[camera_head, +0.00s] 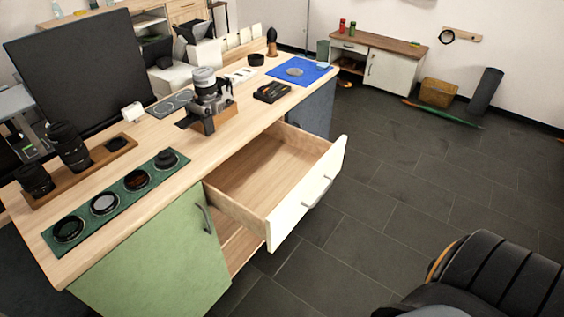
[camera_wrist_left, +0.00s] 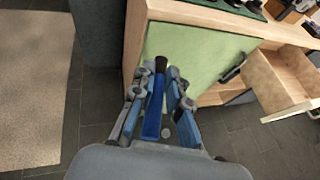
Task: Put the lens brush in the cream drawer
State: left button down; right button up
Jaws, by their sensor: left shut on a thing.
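The lens brush (camera_wrist_left: 155,108), with a blue handle and dark bristle tip, is between the fingers of my left gripper (camera_wrist_left: 160,95) in the left wrist view. That gripper is shut on the handle, with the bristles pointing away from the wrist. It is in front of the green cabinet door, left of the drawer. The cream drawer (camera_head: 310,196) is pulled open in the head view, and its visible wooden inside is empty. The drawer also shows at the right of the left wrist view (camera_wrist_left: 290,112). Neither gripper shows in the head view.
The green door (camera_head: 150,262) is shut beside the drawer. The tabletop (camera_head: 165,131) above holds a camera (camera_head: 207,90), a lens filter mat (camera_head: 122,205) and lenses on a wooden stand (camera_head: 85,172).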

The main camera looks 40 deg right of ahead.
aim_at(287, 164)
jog(key=i+l+z, duration=0.1)
jog(key=l, duration=0.4)
jog(key=i+l+z, duration=0.1)
jog(key=i+l, duration=0.2)
jog(key=l, duration=0.15)
jog(key=i+l+z, duration=0.1)
jog(key=i+l, duration=0.15)
jog(key=l, duration=0.25)
jog(key=i+l+z, duration=0.1)
jog(key=i+l, duration=0.15)
jog(key=l, duration=0.2)
jog(key=i+l+z, duration=0.1)
jog(key=i+l, duration=0.15)
jog(key=l, duration=0.15)
